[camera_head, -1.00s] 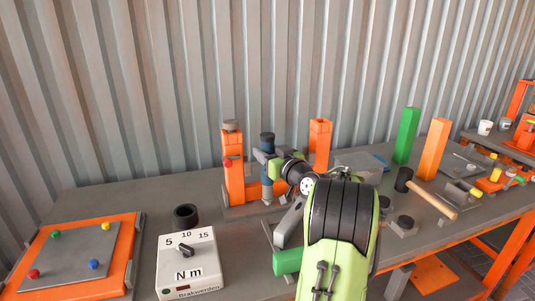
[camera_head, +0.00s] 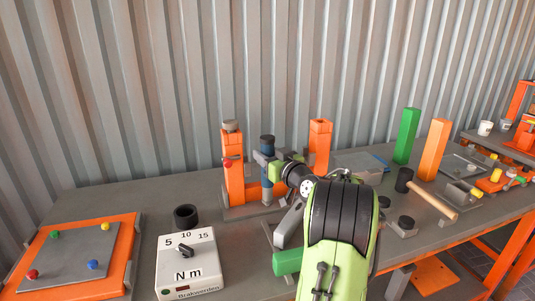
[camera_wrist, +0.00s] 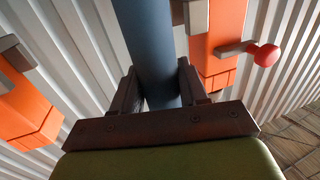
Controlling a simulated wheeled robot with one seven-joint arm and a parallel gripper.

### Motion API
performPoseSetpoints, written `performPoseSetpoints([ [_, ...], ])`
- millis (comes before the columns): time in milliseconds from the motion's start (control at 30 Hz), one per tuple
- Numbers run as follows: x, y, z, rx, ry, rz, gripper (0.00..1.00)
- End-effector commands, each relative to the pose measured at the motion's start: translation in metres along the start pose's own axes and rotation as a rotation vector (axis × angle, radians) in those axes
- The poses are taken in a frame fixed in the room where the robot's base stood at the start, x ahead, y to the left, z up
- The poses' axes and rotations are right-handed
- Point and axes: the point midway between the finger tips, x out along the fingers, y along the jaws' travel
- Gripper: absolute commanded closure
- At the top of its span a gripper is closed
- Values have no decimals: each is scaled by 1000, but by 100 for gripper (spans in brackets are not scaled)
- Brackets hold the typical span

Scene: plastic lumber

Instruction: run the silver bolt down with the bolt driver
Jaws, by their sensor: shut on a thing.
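The bolt driver (camera_head: 267,180) is a blue upright cylinder with a dark cap, standing between two orange posts on the bench. My gripper (camera_head: 265,160) is shut around its upper part. The wrist view shows the blue shaft (camera_wrist: 148,45) between the two dark jaws of my gripper (camera_wrist: 160,88). The silver bolt cannot be made out; the driver's lower end and my arm cover that area.
The left orange post (camera_head: 234,180) with a red knob (camera_head: 228,162) stands close beside the driver; the right orange post (camera_head: 319,145) is behind my arm. The bench's back left is clear.

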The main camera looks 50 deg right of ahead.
Motion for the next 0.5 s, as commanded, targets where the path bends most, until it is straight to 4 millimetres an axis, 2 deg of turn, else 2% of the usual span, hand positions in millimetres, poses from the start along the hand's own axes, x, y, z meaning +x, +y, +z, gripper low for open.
performPoseSetpoints([
  [500, 0, 0, 10, 0, 1, -1, 100],
])
